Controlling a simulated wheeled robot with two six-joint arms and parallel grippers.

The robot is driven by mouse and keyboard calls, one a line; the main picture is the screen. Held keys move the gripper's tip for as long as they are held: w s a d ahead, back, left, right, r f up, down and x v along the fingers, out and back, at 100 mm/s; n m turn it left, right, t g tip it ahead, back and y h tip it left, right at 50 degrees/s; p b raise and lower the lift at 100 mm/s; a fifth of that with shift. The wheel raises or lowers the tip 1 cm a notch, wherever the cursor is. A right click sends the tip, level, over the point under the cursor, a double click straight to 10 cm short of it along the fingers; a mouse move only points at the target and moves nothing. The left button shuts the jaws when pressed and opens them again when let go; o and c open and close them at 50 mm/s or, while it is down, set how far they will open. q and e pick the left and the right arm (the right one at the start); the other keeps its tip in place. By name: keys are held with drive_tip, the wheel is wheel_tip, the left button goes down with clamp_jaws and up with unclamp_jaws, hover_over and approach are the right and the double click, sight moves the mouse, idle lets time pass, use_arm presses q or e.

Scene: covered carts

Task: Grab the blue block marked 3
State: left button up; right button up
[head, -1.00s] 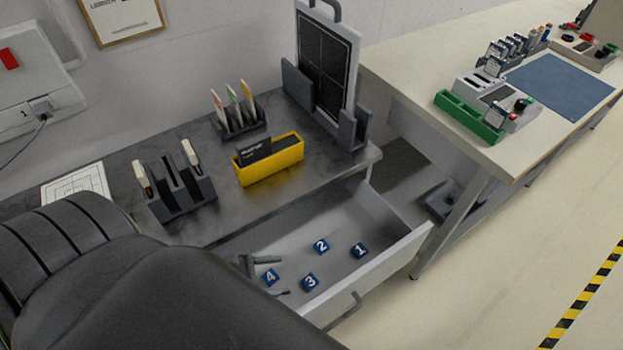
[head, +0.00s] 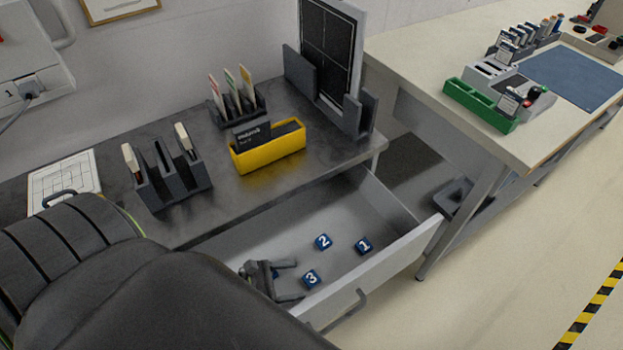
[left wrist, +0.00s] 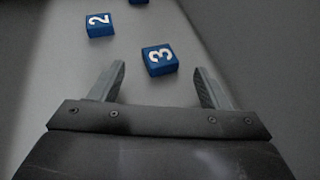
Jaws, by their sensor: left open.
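The blue block marked 3 (head: 311,279) lies in the open drawer (head: 408,247), near its front wall. In the left wrist view the block marked 3 (left wrist: 160,60) sits just beyond and between the fingertips. My left gripper (head: 292,281) is inside the drawer, open and empty, with its fingers pointing at the block marked 3. It also shows in the left wrist view (left wrist: 160,80). The block marked 2 (head: 323,242) and the block marked 1 (head: 363,245) lie farther into the drawer. My right gripper is not in view.
The dark tabletop (head: 215,215) above the drawer carries a yellow bin (head: 268,153) and grey card racks (head: 172,175). The drawer walls stand close around the blocks. A pale bench (head: 420,60) stands to the right, with clear floor in front.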

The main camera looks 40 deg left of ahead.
sight(307, 280)
use_arm(q)
drive_tip(key=shift+x, duration=1.9)
drive_tip(key=c, duration=1.3)
